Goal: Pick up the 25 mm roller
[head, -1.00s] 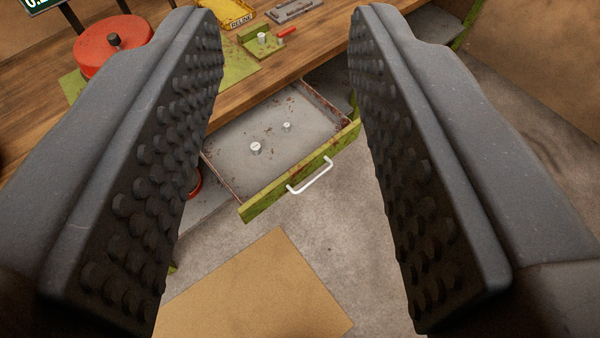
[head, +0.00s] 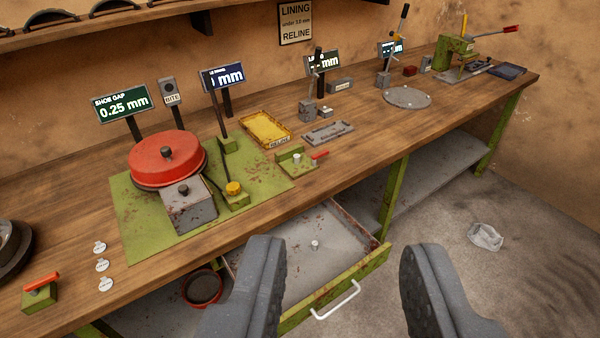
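An open drawer (head: 350,213) with a grey floor and a green front juts out below the bench. One small pale roller (head: 315,245) stands in it; its size mark cannot be read. Two such pieces showed in the drawer earlier; the other is out of sight now, perhaps behind my left finger. My gripper (head: 345,252) is wide open in front of the drawer, with nothing between its fingers. The left finger covers part of the drawer's left side, and the right finger is to the right of its white handle (head: 335,300).
A red drum (head: 167,160) on a green plate, a yellow tray (head: 267,128) and a green clamp block (head: 298,162) stand on the bench (head: 400,140). Several gauges and signs stand behind. Crumpled scrap (head: 486,236) lies on the floor.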

